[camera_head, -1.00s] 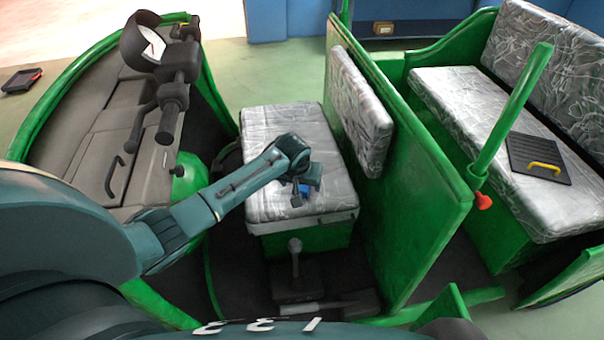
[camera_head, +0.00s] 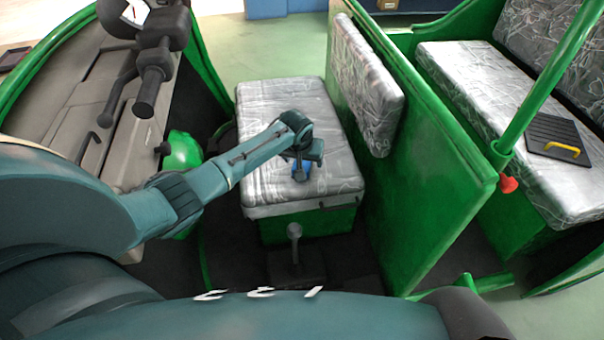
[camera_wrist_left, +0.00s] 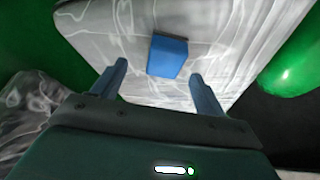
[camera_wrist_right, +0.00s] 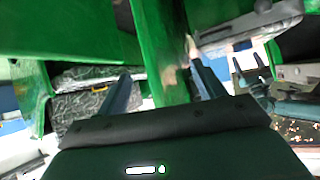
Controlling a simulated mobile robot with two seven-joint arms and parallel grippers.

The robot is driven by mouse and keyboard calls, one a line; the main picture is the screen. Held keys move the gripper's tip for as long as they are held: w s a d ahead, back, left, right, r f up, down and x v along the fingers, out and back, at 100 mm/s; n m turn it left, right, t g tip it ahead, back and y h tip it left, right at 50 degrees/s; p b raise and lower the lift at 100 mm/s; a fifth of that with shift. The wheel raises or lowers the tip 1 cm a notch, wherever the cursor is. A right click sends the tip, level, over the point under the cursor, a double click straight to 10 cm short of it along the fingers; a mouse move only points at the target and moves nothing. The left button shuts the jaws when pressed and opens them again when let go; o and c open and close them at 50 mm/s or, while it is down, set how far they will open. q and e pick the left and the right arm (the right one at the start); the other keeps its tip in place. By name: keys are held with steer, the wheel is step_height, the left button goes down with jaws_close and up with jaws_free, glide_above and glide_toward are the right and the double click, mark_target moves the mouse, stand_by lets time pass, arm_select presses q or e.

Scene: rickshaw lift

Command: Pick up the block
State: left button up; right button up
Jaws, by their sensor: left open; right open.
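The blue block (camera_wrist_left: 168,57) lies on the grey patterned front seat (camera_head: 285,115). In the head view only slivers of the block (camera_head: 306,168) show beside my left gripper (camera_head: 300,176), which is over the seat and hides the rest. In the left wrist view my left gripper (camera_wrist_left: 158,72) is open and empty. The block shows just beyond and between its fingertips, with no visible contact. My right gripper (camera_wrist_right: 160,72) is open and empty in the right wrist view, facing a green frame post, far from the block. It is not visible in the head view.
A green partition (camera_head: 425,190) with a padded backrest stands right of the seat. The handlebar (camera_head: 155,65) and dashboard are at the left. A rear bench (camera_head: 470,85) bears a black pad with a yellow handle (camera_head: 562,149). A lever (camera_head: 294,240) rises before the seat.

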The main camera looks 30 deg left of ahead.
mark_target(306, 165)
arm_select(q)
steer(key=shift+a+b+x, duration=0.2)
steer(key=shift+b+x, duration=0.85)
steer(key=shift+b, duration=0.55)
steer(key=shift+a+b+x, duration=0.25)
steer(key=shift+b+x, duration=0.8)
steer(key=shift+b, duration=0.5)
steer(key=shift+w+f+b, duration=0.25)
steer(key=shift+f+b, duration=0.2)
steer(key=shift+b, duration=0.55)
arm_select(e)
steer(key=shift+m+t+y, duration=0.3)
steer(key=shift+t+y, duration=0.2)
steer(key=f, duration=0.1)
steer(key=a+f, duration=0.1)
steer(key=f, duration=0.1)
steer(key=shift+w+a+f, duration=0.3)
steer(key=shift+w+f, duration=0.1)
arm_select(q)
steer(key=shift+c, duration=0.2)
arm_select(e)
steer(key=shift+r, duration=0.15)
arm_select(q)
steer(key=c, duration=1.1)
steer(key=shift+r, duration=0.15)
